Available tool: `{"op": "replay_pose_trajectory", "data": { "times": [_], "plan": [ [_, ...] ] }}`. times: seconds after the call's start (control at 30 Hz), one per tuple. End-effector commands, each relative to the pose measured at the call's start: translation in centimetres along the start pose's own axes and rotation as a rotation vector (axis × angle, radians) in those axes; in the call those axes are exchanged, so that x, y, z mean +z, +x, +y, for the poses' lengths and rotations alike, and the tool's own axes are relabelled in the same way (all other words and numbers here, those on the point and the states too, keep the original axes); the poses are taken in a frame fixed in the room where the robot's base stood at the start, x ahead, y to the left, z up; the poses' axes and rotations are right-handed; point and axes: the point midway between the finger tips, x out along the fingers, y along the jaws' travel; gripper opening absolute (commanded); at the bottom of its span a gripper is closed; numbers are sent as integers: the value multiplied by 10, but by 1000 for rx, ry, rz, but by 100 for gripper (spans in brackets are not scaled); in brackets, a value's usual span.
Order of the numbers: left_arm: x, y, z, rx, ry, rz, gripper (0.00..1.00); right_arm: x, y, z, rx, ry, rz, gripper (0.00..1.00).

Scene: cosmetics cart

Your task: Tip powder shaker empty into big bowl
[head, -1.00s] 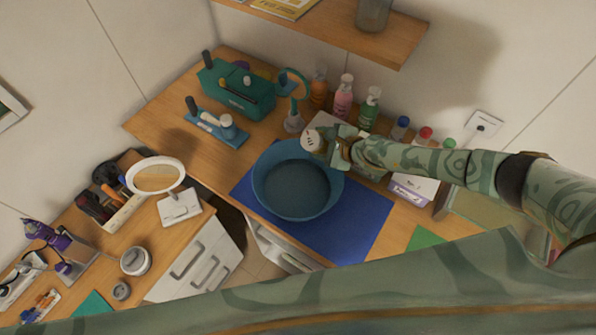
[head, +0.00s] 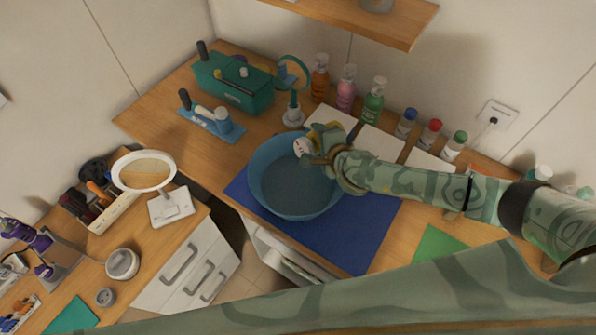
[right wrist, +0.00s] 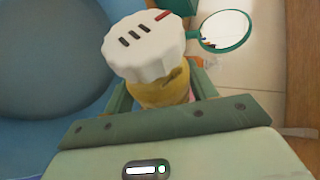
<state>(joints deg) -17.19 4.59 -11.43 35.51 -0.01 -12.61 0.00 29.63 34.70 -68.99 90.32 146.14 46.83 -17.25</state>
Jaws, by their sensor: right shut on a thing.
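The powder shaker, with a white ridged cap (right wrist: 145,45) and a yellowish body (right wrist: 160,91), is held in my right gripper (head: 322,144). In the head view its white cap (head: 302,147) points left, over the right rim of the big blue bowl (head: 262,196), so the shaker is tilted well over. My right gripper is shut around the shaker's body, and the fingers partly hide it. The bowl stands on a blue mat (head: 355,245) and also fills the left of the right wrist view (right wrist: 50,60). No powder shows falling. My left gripper is not in view.
A green round mirror (head: 293,78) stands behind the bowl. Several bottles, such as the green pump bottle (head: 374,100), line the wall. A teal box (head: 235,85) and a blue tray (head: 200,124) sit at back left. The mat's front right is clear.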

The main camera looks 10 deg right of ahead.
Motion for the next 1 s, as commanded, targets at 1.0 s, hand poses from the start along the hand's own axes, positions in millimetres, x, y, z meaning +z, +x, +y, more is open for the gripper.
{"op": "replay_pose_trajectory", "data": {
  "times": [1.0],
  "plan": [
    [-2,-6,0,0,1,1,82,11,2,11,-75,-171,95,32]
  ]
}}
